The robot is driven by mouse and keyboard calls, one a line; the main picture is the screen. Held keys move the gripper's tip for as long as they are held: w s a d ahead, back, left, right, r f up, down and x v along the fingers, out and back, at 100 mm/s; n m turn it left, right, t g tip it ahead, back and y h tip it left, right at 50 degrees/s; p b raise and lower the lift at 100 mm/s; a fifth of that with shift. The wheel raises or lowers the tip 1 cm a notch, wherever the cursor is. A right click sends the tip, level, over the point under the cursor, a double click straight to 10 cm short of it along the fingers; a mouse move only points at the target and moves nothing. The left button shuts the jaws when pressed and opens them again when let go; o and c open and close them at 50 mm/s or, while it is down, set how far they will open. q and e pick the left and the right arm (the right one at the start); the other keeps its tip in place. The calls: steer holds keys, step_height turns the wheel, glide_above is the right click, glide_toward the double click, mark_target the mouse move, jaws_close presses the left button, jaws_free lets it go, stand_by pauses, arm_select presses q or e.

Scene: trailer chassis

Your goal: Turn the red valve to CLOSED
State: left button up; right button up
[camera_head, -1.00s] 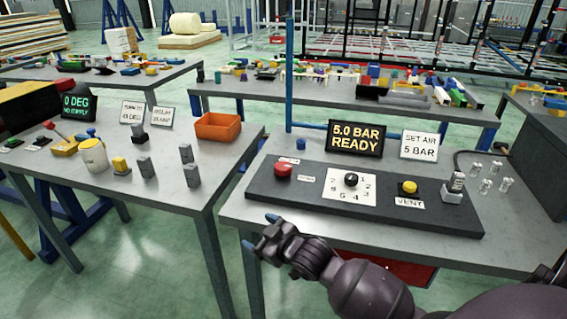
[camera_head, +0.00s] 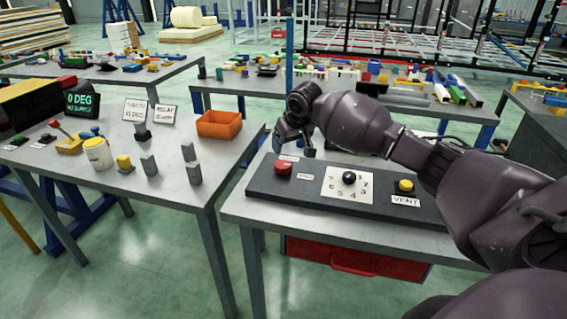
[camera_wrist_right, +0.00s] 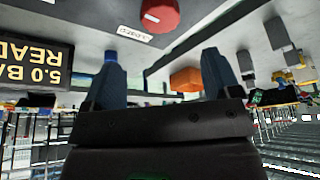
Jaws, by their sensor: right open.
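The red valve (camera_head: 283,167) is a round red knob at the left end of the dark panel (camera_head: 262,185). In the right wrist view the red knob (camera_wrist_right: 160,14) shows at the top edge, upside down and partly cut off. A small white label (camera_wrist_right: 135,33) lies beside it, its text hard to read. My right gripper (camera_head: 293,151) is open and empty, above and just behind the knob, apart from it. Its two fingers (camera_wrist_right: 161,78) are spread in the wrist view. My left gripper is not in view.
The panel also carries a black dial (camera_head: 349,177) and a yellow button (camera_head: 405,186). My right arm hides the panel's right end and the display behind it; the display (camera_wrist_right: 30,65) shows in the wrist view. An orange bin (camera_head: 219,125) stands on the left table.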

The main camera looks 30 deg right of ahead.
mark_target(283, 164)
steer(key=b+x, duration=0.1)
steer(key=x, duration=0.8)
steer(key=shift+s+b, duration=0.1)
steer(key=shift+b, duration=0.2)
steer(key=shift+x, duration=0.85)
steer(key=shift+c, duration=0.5)
steer(key=c, duration=0.8)
